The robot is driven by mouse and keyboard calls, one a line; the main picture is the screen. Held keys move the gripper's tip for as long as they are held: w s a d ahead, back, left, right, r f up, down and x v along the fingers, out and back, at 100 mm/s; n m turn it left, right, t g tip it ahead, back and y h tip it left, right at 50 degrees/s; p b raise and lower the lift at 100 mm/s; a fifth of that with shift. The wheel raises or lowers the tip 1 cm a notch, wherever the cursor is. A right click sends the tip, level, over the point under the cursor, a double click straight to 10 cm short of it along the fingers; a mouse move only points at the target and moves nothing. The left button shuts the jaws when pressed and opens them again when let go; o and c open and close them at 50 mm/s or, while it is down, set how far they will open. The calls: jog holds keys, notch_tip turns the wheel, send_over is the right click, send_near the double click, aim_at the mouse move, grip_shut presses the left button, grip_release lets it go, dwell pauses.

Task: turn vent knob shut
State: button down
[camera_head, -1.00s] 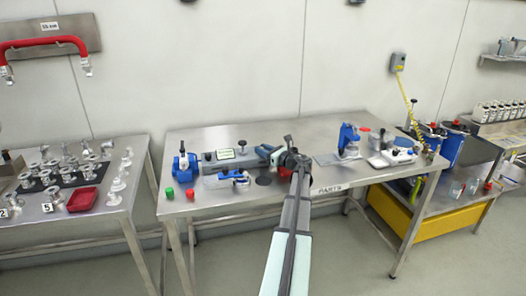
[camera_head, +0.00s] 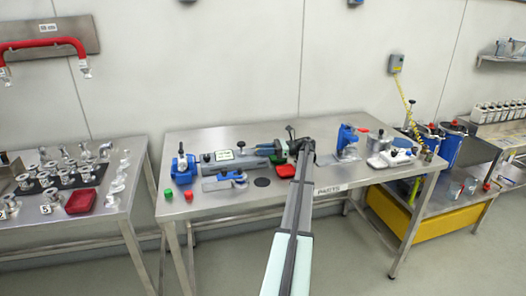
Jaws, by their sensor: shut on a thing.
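A long grey unit (camera_head: 232,163) with a white-and-green label lies on the steel bench. My gripper (camera_head: 266,151) is at the right end of this unit, with my arm reaching in from the front right. The gripper is shut on a small part there, apparently the vent knob. My fingers cover it, and it is too small to make out its turn angle.
A blue device (camera_head: 183,170) stands left of the unit, with green and red caps near it. A blue stand (camera_head: 347,140) is to the right.

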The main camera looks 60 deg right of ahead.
jog(key=shift+w+n+g+y, duration=0.1)
jog(key=shift+n+g+y, duration=0.5)
jog(key=shift+y, duration=0.1)
jog(key=c, duration=0.8)
grip_release()
jog(key=shift+r, duration=0.1)
notch_tip(320, 180, up, 10)
jog(key=shift+f, duration=0.1)
